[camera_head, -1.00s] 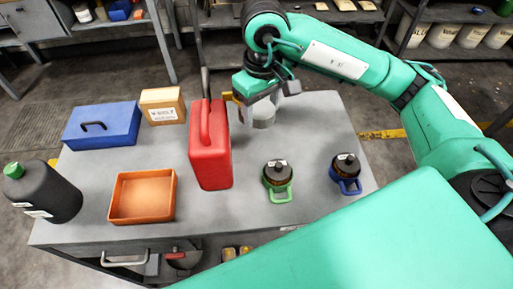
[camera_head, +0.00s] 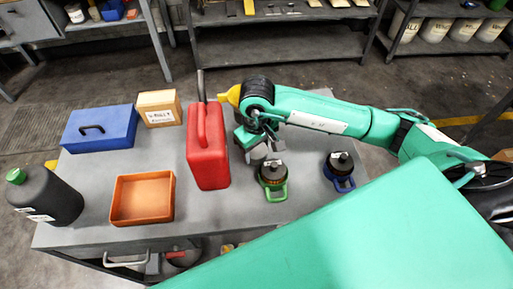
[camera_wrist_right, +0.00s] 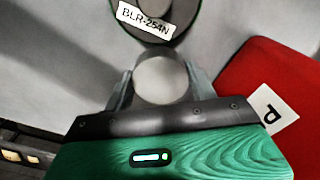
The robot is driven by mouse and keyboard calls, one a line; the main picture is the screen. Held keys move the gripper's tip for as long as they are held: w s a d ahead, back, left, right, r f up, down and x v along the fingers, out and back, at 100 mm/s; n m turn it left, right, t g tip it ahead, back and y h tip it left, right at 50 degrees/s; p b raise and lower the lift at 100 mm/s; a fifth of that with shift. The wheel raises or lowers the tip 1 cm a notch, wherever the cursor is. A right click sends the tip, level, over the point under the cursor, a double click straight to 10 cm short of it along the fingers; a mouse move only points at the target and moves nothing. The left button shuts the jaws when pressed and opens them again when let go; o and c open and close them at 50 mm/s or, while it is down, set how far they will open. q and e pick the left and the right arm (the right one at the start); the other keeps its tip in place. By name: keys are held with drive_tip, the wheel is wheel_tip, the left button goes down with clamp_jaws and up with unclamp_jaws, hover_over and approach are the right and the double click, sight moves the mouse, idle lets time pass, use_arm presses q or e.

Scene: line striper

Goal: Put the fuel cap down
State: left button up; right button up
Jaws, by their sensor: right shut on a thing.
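My right gripper (camera_head: 264,150) is over the grey table, between the red fuel can and the green-handled container. In the right wrist view its fingers (camera_wrist_right: 160,85) are shut on a pale grey round cap (camera_wrist_right: 161,79), seen end-on. In the head view the cap is mostly hidden by the gripper, and I cannot tell its height above the table. The red can (camera_head: 208,158) stands upright to the left of the gripper and also fills the right side of the wrist view (camera_wrist_right: 270,85). My left gripper is not in view.
The green-handled container (camera_head: 272,175) is close in front of the gripper; a blue-handled one (camera_head: 340,170) stands to the right. An orange tray (camera_head: 118,203), blue box (camera_head: 98,140), small carton (camera_head: 160,107) and black bottle (camera_head: 50,198) occupy the left. The table (camera_head: 225,208) is bare before the can.

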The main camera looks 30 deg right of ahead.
drive_tip(key=shift+f, duration=0.45)
drive_tip(key=shift+f+b, duration=0.2)
drive_tip(key=shift+b, duration=0.1)
drive_tip(key=o, duration=1.2)
drive_tip(key=shift+r, duration=0.1)
drive_tip(key=shift+c, duration=0.2)
